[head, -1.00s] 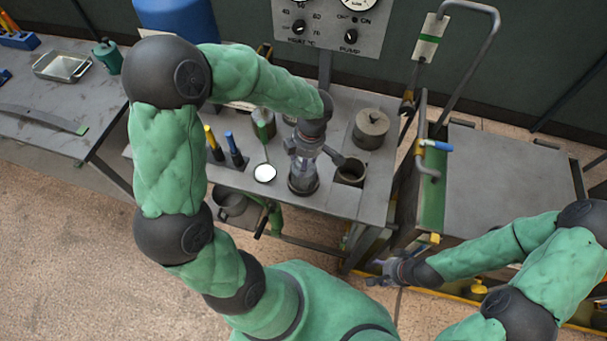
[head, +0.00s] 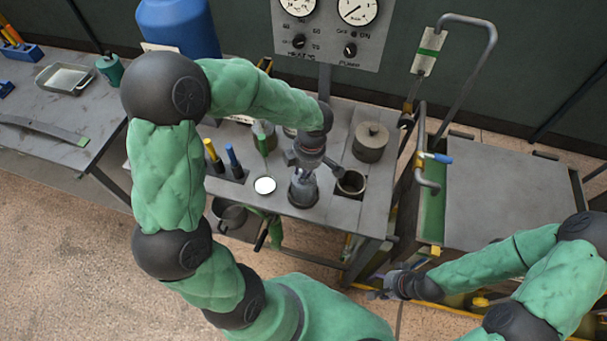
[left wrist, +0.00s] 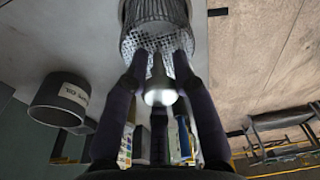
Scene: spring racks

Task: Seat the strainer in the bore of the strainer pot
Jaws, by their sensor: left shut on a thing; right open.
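The strainer, a grey metal mesh cylinder (left wrist: 157,40), is held in the fingers of my left gripper (head: 306,172). In the left wrist view the gripper's dark fingers (left wrist: 158,58) close around its top end. My right gripper (head: 382,284) is open and empty, low at the right, away from the bench.
A white disc (head: 265,185) and yellow and blue handled tools (head: 233,160) are to the left. A trolley (head: 510,190) stands at the right.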

